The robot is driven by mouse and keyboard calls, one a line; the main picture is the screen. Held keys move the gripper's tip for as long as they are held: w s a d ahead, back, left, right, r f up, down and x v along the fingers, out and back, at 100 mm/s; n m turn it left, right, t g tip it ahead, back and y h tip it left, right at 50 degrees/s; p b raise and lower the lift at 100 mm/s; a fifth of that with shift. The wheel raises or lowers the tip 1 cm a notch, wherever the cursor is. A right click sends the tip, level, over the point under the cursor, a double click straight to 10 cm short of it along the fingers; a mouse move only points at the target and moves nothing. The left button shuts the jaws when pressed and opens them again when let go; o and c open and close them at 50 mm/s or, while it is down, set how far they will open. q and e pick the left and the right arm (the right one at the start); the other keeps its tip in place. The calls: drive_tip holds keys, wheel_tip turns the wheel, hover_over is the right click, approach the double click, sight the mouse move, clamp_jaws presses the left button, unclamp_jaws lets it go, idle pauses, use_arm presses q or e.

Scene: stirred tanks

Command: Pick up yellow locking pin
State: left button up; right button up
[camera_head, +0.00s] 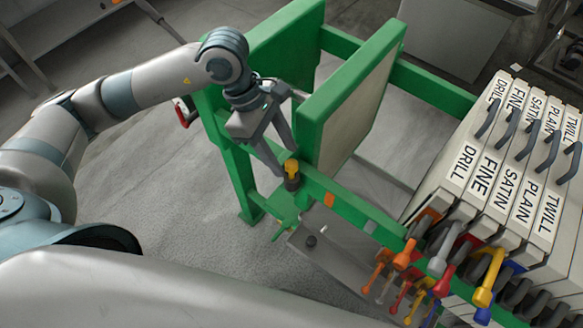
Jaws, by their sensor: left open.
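A small yellow pin (291,167) stands upright in a dark holder on the green rail, beside the upright green panel. My left gripper (284,160) is open and points down at this yellow pin. Its fingertips are right by the pin head; I cannot tell whether they touch it. A second yellow pin-like handle (487,289) sits at the front of the labelled plates on the right, well away from my left gripper. My right gripper is not in view.
A green frame with upright green panels (352,95) stands close to my left gripper. Labelled plates (490,165) (DRILL, FINE, SATIN, PLAIN, TWILL) stand at the right, with orange, grey, red and blue handles. Several small coloured pins hang below. Open grey floor (150,220) lies left.

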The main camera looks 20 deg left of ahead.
sight(290, 163)
use_arm(q)
drive_tip(key=shift+d+f+p, duration=0.15)
drive_tip(key=shift+d+p, duration=0.05)
drive_tip(key=shift+p, duration=0.1)
drive_tip(key=p+x, duration=0.2)
drive_tip(key=x, duration=0.1)
drive_tip(key=shift+w+d+f, duration=0.15)
drive_tip(key=shift+d+f, duration=0.05)
drive_tip(key=shift+f, duration=0.1)
drive_tip(key=shift+d+f, duration=0.1)
drive_tip(key=shift+f, duration=0.25)
drive_tip(key=shift+c, duration=0.7)
clamp_jaws()
